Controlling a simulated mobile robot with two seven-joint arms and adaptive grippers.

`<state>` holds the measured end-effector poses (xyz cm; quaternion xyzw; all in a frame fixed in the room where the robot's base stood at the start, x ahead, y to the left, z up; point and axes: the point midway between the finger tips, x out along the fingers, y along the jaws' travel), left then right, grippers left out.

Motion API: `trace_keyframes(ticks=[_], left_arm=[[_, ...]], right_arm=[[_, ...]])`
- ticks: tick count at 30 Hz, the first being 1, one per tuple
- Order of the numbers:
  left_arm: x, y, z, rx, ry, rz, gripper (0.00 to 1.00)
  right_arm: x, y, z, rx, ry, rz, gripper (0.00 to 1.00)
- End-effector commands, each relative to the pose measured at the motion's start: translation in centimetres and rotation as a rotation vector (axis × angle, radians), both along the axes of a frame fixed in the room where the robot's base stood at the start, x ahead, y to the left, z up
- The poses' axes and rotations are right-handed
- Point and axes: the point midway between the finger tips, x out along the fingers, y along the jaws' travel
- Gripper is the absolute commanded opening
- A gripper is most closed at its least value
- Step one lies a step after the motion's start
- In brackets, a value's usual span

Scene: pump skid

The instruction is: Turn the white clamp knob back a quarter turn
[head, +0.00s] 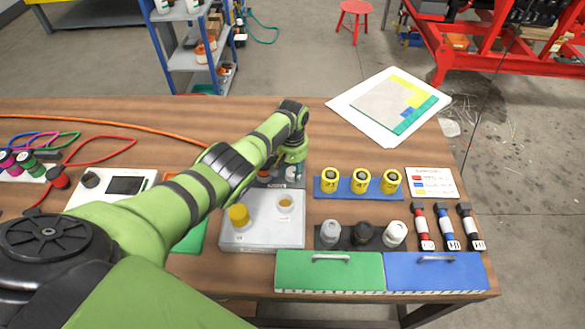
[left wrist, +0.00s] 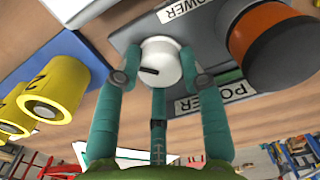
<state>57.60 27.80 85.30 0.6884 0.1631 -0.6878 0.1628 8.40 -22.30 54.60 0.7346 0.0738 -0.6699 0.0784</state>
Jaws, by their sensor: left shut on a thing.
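The white knob (left wrist: 160,62) has a short black pointer line and sits on a dark grey panel with POWER labels in the left wrist view. The teal fingers of my left gripper (left wrist: 158,82) are closed around it. In the head view my left gripper (head: 292,155) points down at the back of the light grey unit (head: 262,237), and the arm and fingers mostly hide the knob there. My right gripper is not in view.
A big orange and black knob (left wrist: 280,45) is close beside the fingers. Yellow cylinders (head: 361,181) stand on a blue strip to the right. Green (head: 330,272) and blue (head: 436,272) boxes line the front edge.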

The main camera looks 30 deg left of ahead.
Motion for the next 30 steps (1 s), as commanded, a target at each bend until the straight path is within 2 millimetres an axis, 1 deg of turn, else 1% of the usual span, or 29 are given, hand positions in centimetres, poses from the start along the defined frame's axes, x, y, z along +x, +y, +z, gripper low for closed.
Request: trace_keyframes(ticks=[3, 4, 5, 6, 16, 20, 26, 30], left_arm=[[-0.3, 0.0, -0.2, -0.001, 0.007, 0.003, 0.07], [-0.3, 0.0, -0.2, -0.001, 0.007, 0.003, 0.48], [-0.3, 0.0, -0.2, -0.001, 0.007, 0.002, 0.6], [-0.2, 0.0, -0.2, -0.001, 0.007, 0.002, 0.64], [0.0, 0.0, 0.0, -0.001, 0.002, 0.0, 0.64], [0.0, 0.0, 0.6, -0.001, 0.0, 0.0, 0.64], [0.0, 0.0, 2.9, 0.0, -0.002, -0.002, 0.64], [0.0, 0.0, 6.0, 0.0, -0.004, -0.001, 0.64]], right_arm=[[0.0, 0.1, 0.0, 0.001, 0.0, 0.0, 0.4], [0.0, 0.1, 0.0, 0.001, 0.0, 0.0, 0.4], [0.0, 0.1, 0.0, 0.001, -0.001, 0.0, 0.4], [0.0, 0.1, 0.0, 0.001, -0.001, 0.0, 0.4], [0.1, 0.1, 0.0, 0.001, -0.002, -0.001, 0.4], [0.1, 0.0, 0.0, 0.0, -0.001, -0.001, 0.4], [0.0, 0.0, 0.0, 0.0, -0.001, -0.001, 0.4], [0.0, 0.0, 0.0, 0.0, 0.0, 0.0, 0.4]])
